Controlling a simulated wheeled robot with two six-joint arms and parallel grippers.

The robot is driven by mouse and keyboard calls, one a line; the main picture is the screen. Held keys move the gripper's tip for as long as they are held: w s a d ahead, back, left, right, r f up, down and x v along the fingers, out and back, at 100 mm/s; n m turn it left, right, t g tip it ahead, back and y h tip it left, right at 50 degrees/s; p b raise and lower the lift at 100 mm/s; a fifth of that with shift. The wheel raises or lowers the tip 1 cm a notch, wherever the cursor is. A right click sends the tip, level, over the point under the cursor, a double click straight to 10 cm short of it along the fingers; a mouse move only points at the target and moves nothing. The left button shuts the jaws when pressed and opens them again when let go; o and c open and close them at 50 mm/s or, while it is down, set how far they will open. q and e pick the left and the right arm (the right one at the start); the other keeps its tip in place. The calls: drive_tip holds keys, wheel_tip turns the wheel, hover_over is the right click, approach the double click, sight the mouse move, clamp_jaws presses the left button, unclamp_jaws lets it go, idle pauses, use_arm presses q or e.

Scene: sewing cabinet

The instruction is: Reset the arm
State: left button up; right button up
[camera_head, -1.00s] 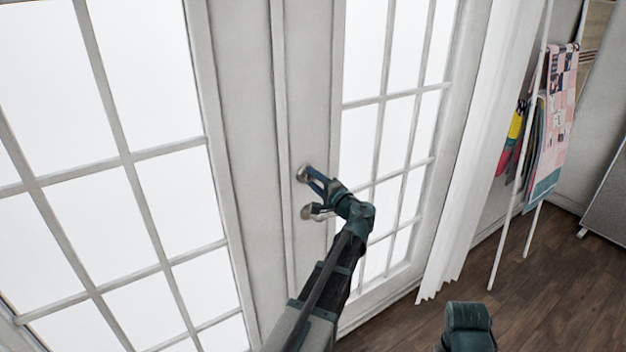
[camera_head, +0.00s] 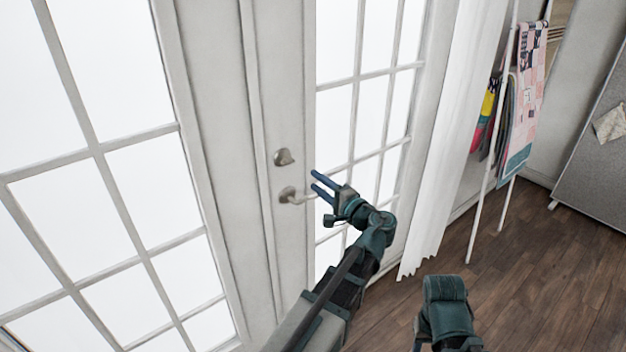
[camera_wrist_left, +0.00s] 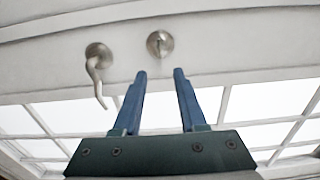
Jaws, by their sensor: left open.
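My left gripper (camera_head: 320,187) is open and empty in the head view, just right of the door hardware. Its two blue fingers point left toward the door and stand apart. The lever handle (camera_head: 292,196) and the round lock (camera_head: 284,157) above it are on the white door (camera_head: 262,120). In the left wrist view the open fingers (camera_wrist_left: 160,75) point toward the door, with the round lock (camera_wrist_left: 159,43) ahead and the lever (camera_wrist_left: 97,70) to the left. The fingers hold neither. My right arm shows only in part at the bottom right; its gripper is not visible.
A white curtain (camera_head: 445,150) hangs right of the glass doors. A white rack with hanging fabrics (camera_head: 525,100) stands farther right, beside a grey board (camera_head: 600,150). The wooden floor (camera_head: 545,260) is clear at the lower right.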

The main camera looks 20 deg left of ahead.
idle(0.5)
use_arm(q)
drive_tip(key=s+d+f+n+g+h+p, duration=0.1)
drive_tip(key=s+d+f+g+h+p, duration=0.1)
drive_tip(key=s+d+f+g+h, duration=0.2)
drive_tip(key=s+d+f+g+h+p, duration=0.2)
drive_tip(key=s+d+f+g+h, duration=0.2)
drive_tip(key=s+d+f+h, duration=0.6)
drive_tip(key=s+d+f, duration=0.3)
drive_tip(key=s+d, duration=0.4)
drive_tip(key=d, duration=0.4)
drive_tip(key=shift+s+f+n+h, duration=0.35)
drive_tip(key=shift+n+h, duration=0.05)
